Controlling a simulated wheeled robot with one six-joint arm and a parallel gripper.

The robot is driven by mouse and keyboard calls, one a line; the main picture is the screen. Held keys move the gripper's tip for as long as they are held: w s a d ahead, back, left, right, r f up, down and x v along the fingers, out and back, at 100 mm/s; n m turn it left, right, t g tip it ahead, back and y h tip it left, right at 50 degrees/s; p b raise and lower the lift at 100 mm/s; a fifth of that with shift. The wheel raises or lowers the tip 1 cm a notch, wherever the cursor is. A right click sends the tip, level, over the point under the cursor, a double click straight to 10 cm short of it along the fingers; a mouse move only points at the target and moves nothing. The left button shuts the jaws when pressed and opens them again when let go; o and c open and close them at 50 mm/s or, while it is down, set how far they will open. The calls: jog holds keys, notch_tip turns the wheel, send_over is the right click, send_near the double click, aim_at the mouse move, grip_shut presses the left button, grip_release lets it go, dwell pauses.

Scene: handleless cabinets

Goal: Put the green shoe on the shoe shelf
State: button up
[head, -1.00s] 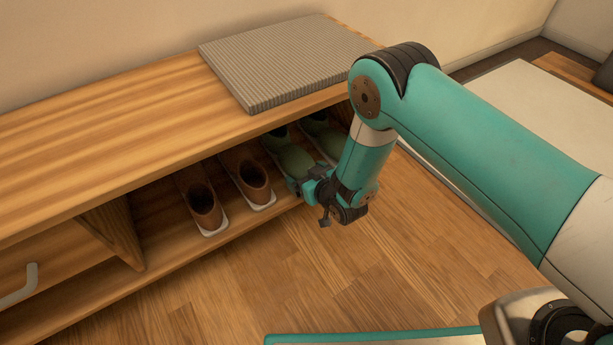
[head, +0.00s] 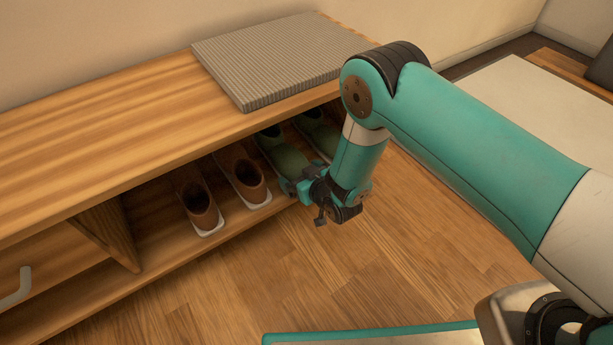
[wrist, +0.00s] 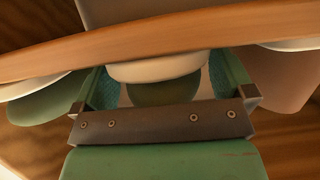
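Two green shoes stand inside the low wooden shoe shelf (head: 168,253), toes toward the front. The left green shoe (head: 287,160) is directly behind my gripper (head: 305,192); the right one (head: 318,135) is partly covered by my arm. In the wrist view, my gripper (wrist: 163,88) has its fingers apart, one on each side of a green shoe toe (wrist: 160,93) with a pale rim. Narrow gaps seem to show between fingers and toe. Another green shoe (wrist: 40,104) shows at left there. My gripper is low, at the shelf's front edge.
Two brown shoes (head: 249,178) (head: 198,206) stand left of the green ones on pale bases. A wooden divider (head: 112,232) is further left. A grey ribbed mat (head: 275,60) lies on the cabinet top, overhead. The wood floor (head: 400,255) in front is clear.

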jog(key=p+v, duration=0.3)
jog(key=shift+r, duration=0.35)
jog(key=p, duration=0.4)
jog(key=shift+s+d+r+p, duration=0.15)
jog(key=shift+s+r+p, duration=0.05)
jog(key=shift+r+p, duration=0.1)
jog(key=p+v, duration=1.3)
jog(key=p, duration=1.5)
jog(key=shift+s+d+f, duration=0.2)
jog(key=shift+s+f, duration=0.05)
jog(key=shift+d, duration=0.1)
